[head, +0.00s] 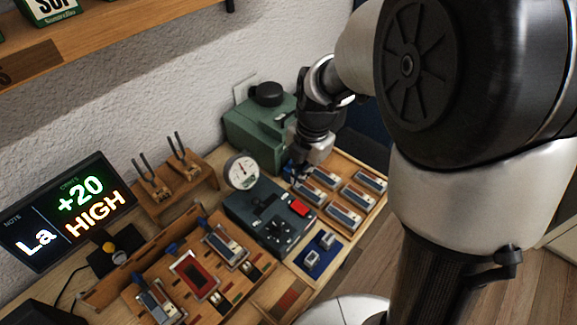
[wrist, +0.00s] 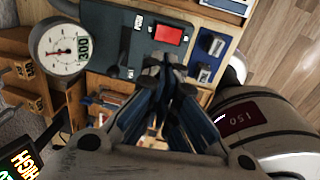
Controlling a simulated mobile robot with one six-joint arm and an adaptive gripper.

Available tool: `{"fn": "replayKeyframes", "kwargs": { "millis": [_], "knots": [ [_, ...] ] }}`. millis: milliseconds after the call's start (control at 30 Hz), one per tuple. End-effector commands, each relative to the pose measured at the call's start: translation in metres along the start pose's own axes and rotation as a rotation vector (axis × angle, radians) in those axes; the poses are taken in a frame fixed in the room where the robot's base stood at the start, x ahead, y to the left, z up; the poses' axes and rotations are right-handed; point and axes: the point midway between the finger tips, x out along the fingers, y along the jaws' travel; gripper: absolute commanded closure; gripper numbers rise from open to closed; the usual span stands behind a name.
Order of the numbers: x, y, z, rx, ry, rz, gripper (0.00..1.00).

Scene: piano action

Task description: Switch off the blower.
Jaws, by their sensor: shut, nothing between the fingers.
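The green machine (head: 245,125) with a black round cap on top stands against the wall at the back; I take it to be the blower, though no label shows. In front of it is a dark control box (head: 252,205) with a red switch (head: 299,208) and a black knob. The box (wrist: 103,22) and red switch (wrist: 168,34) also show in the wrist view. My gripper (head: 296,176) is shut and empty, pointing down just behind the box. In the wrist view its fingertips (wrist: 166,62) appear just below the red switch, apart from it as far as I can tell.
A round dial gauge (head: 241,171) stands at the box's back left corner. Reed blocks lie in a wooden tray (head: 371,205) on the right. A blue mat (head: 327,263) with small parts is in front. A lit display (head: 68,208) reads La +20 HIGH.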

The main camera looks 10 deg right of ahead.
Motion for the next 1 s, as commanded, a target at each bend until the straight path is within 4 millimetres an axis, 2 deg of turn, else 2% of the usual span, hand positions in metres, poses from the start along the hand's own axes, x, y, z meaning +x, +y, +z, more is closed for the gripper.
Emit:
{"fn": "replayKeyframes", "kwargs": {
  "millis": [267,433,567,800,1000],
  "knots": [
    [0.000,0.000,0.000,-0.001,0.000,0.000,1.00],
    [0.012,-0.001,-0.001,0.000,0.002,-0.003,1.00],
    [0.035,-0.001,-0.001,0.000,0.003,-0.004,1.00],
    [0.088,-0.001,-0.001,0.001,0.003,-0.004,1.00],
    [0.122,-0.001,-0.001,0.000,0.001,-0.003,1.00]
  ]
}}
